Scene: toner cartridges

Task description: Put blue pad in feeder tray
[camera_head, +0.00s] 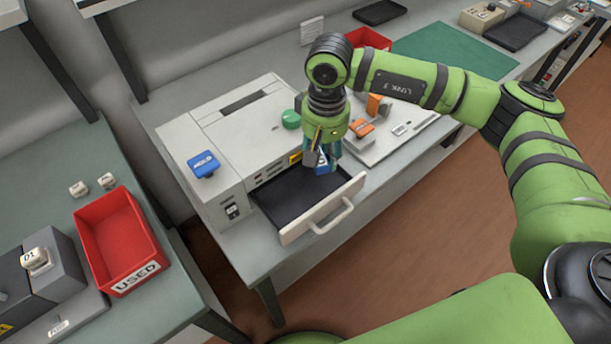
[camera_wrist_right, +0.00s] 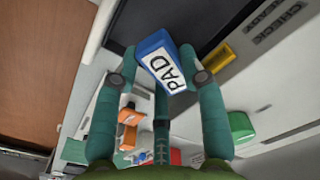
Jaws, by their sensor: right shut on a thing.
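The blue pad (camera_head: 321,167) with a white label is held in the fingers of my right gripper (camera_head: 322,158), above the right back part of the open feeder tray. In the right wrist view the pad (camera_wrist_right: 162,48) sits tilted between the teal fingers, its label reading "PAD". The feeder tray (camera_head: 285,205) is a dark drawer pulled out of the grey machine, with a light front and handle. Its dark floor looks empty. Its edge also shows in the right wrist view (camera_wrist_right: 185,14). Whether the pad touches the tray cannot be told. My left gripper is not in view.
The grey machine (camera_head: 235,135) carries a blue "HOLD" block (camera_head: 203,164) and a green knob (camera_head: 290,119). A light board with orange parts (camera_head: 361,128) lies right of the tray. A red "USED" bin (camera_head: 118,240) stands on the left bench.

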